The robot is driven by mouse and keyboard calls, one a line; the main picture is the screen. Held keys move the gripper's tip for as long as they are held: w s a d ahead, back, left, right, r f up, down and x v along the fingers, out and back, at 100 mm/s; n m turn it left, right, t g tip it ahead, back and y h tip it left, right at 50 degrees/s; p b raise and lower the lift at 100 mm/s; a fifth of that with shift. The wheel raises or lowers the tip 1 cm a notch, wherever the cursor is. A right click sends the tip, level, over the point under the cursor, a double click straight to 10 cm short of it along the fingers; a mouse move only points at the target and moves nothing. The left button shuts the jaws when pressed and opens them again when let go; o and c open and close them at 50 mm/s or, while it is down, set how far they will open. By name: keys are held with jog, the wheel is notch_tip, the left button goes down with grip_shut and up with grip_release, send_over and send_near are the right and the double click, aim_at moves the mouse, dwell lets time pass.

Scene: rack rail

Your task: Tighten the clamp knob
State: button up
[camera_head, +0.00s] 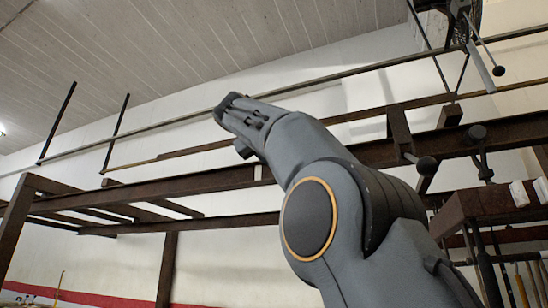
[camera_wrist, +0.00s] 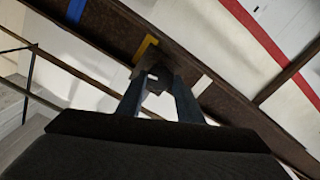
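I cannot tell which is the clamp knob. A dark brown block (camera_wrist: 167,58) on a rail shows beyond and partly between the fingertips. I cannot tell whether they touch it.
A long brown steel beam (camera_head: 210,178) crosses behind my arm, with thinner rails above it. Yellow (camera_wrist: 145,47) and blue (camera_wrist: 76,10) marks are on the rail in the wrist view. A brown rack (camera_head: 475,205) stands at the right. Open air lies left of my gripper.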

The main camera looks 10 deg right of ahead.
jog(key=o, duration=0.3)
jog(key=shift+o, duration=0.2)
jog(key=b+v, duration=0.2)
jog(key=v, duration=0.5)
jog(key=shift+s+a, duration=0.25)
